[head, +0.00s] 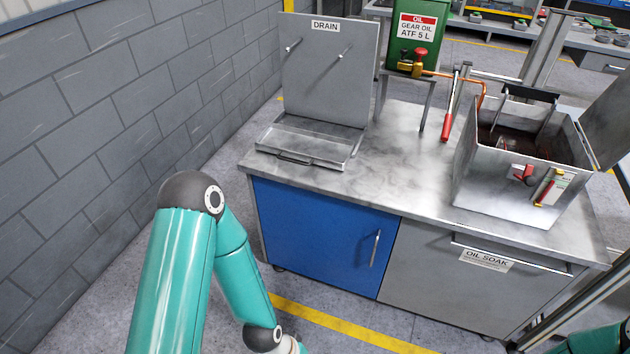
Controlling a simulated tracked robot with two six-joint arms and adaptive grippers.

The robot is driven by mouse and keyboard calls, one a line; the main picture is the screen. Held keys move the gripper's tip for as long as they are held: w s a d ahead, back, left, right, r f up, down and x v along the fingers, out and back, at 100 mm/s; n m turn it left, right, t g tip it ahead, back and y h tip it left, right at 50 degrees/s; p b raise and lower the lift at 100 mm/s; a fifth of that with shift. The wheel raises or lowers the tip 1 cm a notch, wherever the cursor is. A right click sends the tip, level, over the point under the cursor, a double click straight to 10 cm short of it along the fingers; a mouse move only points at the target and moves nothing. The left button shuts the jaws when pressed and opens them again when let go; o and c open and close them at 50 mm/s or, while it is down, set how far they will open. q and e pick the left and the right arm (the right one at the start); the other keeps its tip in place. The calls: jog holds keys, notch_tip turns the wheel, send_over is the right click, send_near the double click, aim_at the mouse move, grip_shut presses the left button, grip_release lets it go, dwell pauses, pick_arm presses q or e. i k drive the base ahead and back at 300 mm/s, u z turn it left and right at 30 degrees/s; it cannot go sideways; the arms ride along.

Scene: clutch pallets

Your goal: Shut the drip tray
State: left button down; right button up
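The drip tray (300,148) is a shallow metal tray with a dark handle (294,159) on its front. It sits at the left end of the steel bench top, at the foot of an upright panel (325,80) labelled DRAIN. The tray sticks out forward of the panel, so it looks pulled out. My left arm is in the lower left of the head view, but its gripper is below the picture edge. Only a small part of my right arm shows at the lower right corner; its gripper is not in view.
A steel tank (478,183) with an open lid and small valves stands on the right of the bench. A green gear oil container (413,40) is behind, with a red-handled tool (446,124) near it. The blue cabinet door (320,238) is shut. A block wall stands left.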

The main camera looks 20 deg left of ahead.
aim_at(333, 152)
jog(key=k, duration=0.85)
jog(key=z, duration=0.35)
jog(key=i, duration=2.05)
jog(key=u, duration=0.5)
